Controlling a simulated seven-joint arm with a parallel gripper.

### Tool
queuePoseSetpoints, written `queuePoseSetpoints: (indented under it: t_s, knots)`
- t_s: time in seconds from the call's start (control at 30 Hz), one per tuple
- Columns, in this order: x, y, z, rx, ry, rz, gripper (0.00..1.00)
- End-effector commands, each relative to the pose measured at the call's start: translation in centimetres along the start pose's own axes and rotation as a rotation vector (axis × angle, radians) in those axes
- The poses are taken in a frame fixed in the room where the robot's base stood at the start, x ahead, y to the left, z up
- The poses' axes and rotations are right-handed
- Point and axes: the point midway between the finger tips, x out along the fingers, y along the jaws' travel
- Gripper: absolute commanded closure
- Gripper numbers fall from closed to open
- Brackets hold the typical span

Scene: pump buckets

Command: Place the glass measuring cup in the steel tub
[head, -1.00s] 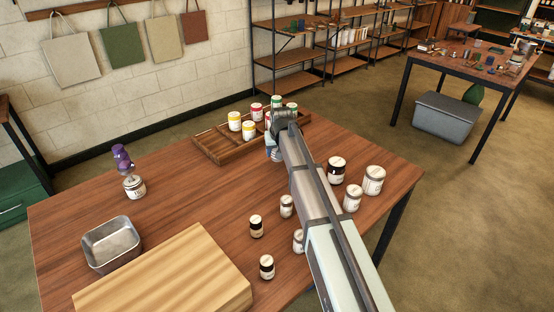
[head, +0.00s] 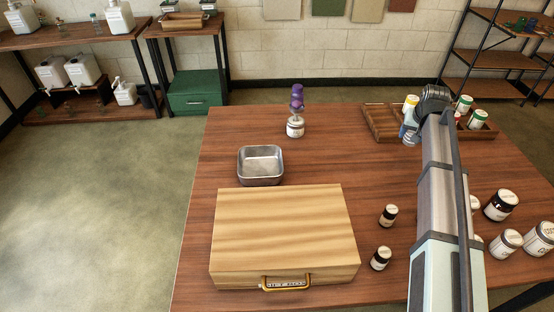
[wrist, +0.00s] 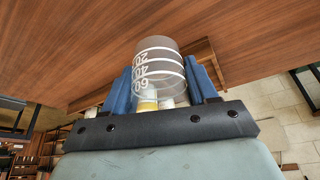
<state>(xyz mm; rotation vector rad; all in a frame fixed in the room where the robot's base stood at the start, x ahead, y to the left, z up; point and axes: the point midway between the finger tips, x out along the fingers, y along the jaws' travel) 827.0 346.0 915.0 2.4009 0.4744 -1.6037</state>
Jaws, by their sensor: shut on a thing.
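The clear glass measuring cup (wrist: 158,64), with white markings, is between the two blue fingers of my gripper (wrist: 163,82) in the wrist view. My gripper is shut on it. The steel tub (head: 261,181) is an open, empty rectangular pan on the table, well left of my gripper, just behind the wooden case.
A wooden case (head: 285,230) lies in front of the tub. A jar with a purple-topped object (head: 296,100) stands behind it. The wooden tray (head: 381,122) holds several paint jars. Two small dark jars (head: 388,215) and several larger ones stand near my arm. The table (head: 335,150) between tub and tray is clear.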

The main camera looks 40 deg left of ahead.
Motion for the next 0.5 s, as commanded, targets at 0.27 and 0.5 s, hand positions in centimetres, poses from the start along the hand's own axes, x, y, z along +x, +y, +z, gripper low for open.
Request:
queuePoseSetpoints:
  t_s: [0.27,0.5]
  knots:
    - [-0.7,-11.6,1.1,-0.127,0.0,-0.053,0.74]
    - [-1.7,-21.0,3.3,-0.233,0.0,-0.097,0.74]
